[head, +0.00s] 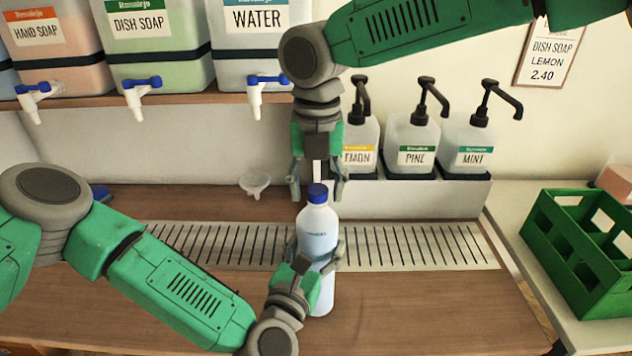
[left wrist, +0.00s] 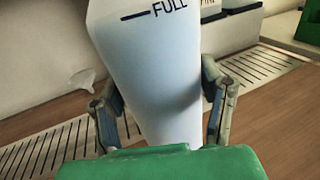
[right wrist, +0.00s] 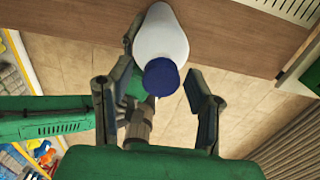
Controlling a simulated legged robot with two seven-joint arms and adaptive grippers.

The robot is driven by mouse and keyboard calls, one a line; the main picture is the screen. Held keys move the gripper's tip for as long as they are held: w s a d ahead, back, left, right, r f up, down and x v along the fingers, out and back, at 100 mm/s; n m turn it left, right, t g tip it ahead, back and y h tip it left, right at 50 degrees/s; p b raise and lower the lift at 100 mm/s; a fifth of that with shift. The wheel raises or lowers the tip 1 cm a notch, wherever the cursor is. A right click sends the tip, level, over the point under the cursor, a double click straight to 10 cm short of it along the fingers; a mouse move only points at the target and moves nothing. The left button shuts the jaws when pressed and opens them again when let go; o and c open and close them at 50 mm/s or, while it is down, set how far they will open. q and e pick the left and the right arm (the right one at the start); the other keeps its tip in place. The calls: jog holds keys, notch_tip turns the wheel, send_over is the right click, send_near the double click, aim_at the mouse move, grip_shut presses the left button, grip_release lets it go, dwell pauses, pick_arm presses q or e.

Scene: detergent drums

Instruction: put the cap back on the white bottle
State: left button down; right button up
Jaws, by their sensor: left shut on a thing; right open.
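The white bottle (head: 318,232) stands upright at the front of the counter, in front of the slotted drain strip. It shows large in the left wrist view (left wrist: 158,75), with a "FULL" mark. A blue cap (head: 317,193) sits on the bottle's top; it also shows in the right wrist view (right wrist: 161,77). How tightly it sits cannot be told. My left gripper (head: 318,254) is shut around the bottle's body. My right gripper (head: 317,190) is open above the bottle, its fingers on either side of the cap and apart from it in the right wrist view.
Pump bottles (head: 411,145) stand in a rack behind on the right. Drums with taps (head: 140,88) sit on the shelf above. A clear funnel (head: 255,183) lies behind the drain strip (head: 420,246). A green crate (head: 585,255) stands at the right. The counter right of the bottle is clear.

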grip_shut()
jog(key=m, duration=0.3)
jog(key=shift+m, duration=0.4)
jog(key=m, duration=1.3)
jog(key=shift+a, duration=0.1)
jog(key=m, duration=0.6)
jog(key=shift+o, duration=0.4)
grip_release()
